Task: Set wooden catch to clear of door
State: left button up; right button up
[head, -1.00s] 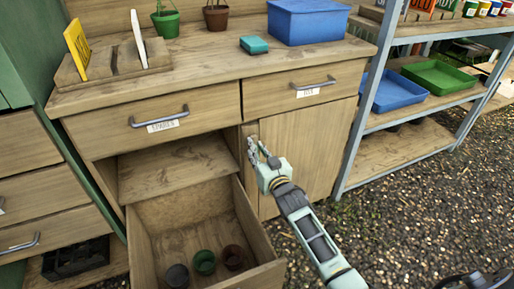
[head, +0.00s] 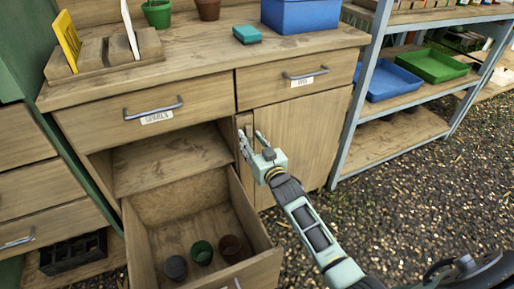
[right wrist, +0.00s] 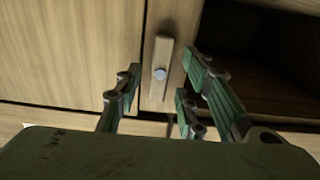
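The wooden catch (right wrist: 161,72) is a short upright wooden strip with a pale round screw in its middle. In the right wrist view it lies along the narrow post beside the door (right wrist: 70,60), and the door's edge seam runs just beside it. In the head view the door (head: 305,140) is the plain panel under the right drawer, and it looks shut. My right gripper (head: 252,138) is at the post by the door's left edge. In the right wrist view my right gripper (right wrist: 160,98) is open, with the catch showing between its fingers and nothing held.
A lower drawer (head: 262,265) stands pulled out left of my right arm, with several pots in it. The open compartment (head: 165,160) is above it. The counter (head: 200,60) overhangs the door, and a metal shelf rack (head: 357,95) stands to the right.

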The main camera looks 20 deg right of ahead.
jog(key=s, duration=1.1)
jog(key=shift+s+d, duration=0.2)
jog(key=shift+s, duration=0.15)
